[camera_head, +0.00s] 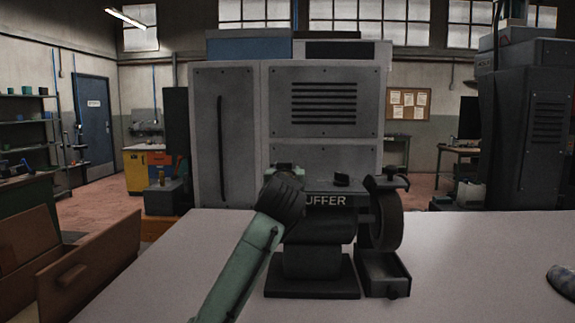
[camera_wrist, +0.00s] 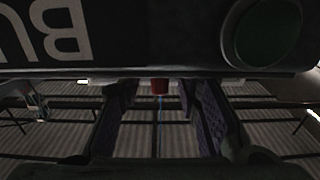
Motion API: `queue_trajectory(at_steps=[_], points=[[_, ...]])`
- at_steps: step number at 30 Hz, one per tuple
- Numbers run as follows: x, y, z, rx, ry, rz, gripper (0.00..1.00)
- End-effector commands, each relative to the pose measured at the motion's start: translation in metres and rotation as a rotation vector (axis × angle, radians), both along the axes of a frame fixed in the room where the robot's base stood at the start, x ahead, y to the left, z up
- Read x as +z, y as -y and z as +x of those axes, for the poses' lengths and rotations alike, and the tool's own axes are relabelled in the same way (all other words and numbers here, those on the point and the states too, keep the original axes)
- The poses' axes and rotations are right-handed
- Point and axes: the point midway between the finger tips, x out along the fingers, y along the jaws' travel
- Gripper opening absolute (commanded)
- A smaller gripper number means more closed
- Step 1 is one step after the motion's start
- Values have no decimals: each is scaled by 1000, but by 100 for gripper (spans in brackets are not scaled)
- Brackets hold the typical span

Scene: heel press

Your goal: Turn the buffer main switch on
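The buffer (camera_head: 320,265) is a dark machine on the pale bench, with "UFFER" readable on its front and the first letter hidden by my arm. In the wrist view its front panel (camera_wrist: 150,40) fills the top, with "BU" upside down and a dark green round part (camera_wrist: 262,32).
The buffer's wheel (camera_head: 386,222) and a small tray (camera_head: 384,274) stand at its right. Behind is a large grey cabinet (camera_head: 228,140). The bench (camera_head: 470,270) is clear to the right, except a dark object (camera_head: 562,281) at the edge.

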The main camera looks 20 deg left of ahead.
Motion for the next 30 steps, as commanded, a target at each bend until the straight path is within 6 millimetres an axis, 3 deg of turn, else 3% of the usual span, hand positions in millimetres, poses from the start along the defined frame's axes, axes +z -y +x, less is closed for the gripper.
queue_trajectory(at_steps=[12, 25, 30], points=[[0, -2, 9, 0, 1, 0, 30], [0, -2, 8, 0, 1, 0, 2], [0, -2, 8, 0, 1, 0, 0]])
